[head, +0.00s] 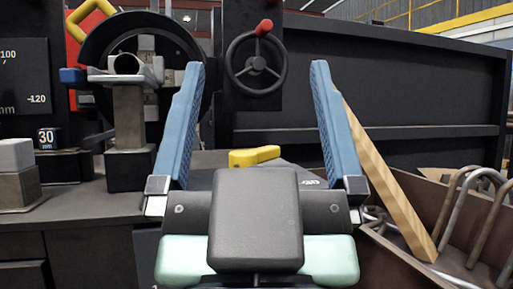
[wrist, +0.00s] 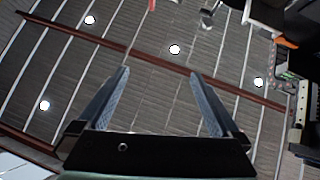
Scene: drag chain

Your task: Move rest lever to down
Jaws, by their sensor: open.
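My gripper (head: 259,66) is open and empty in the head view, its two blue fingers pointing up and spread wide. In the wrist view my gripper (wrist: 159,74) is also open, with nothing between the fingers. A yellow handle (head: 254,156) lies low between the fingers in the head view, further back, its lower part hidden behind my gripper's body. Another yellow handle (head: 90,14), loop-shaped, is at the upper left on a red part. No label shows which one is the rest lever, so I cannot tell. Neither handle is touched by my gripper.
A black handwheel (head: 256,66) with a red knob shows between the fingers. A dark ring with a grey clamp stands behind the left finger. At right is a brown bin (head: 395,262) with bent rods and a wooden bar. The wrist view faces the ceiling lights and beams.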

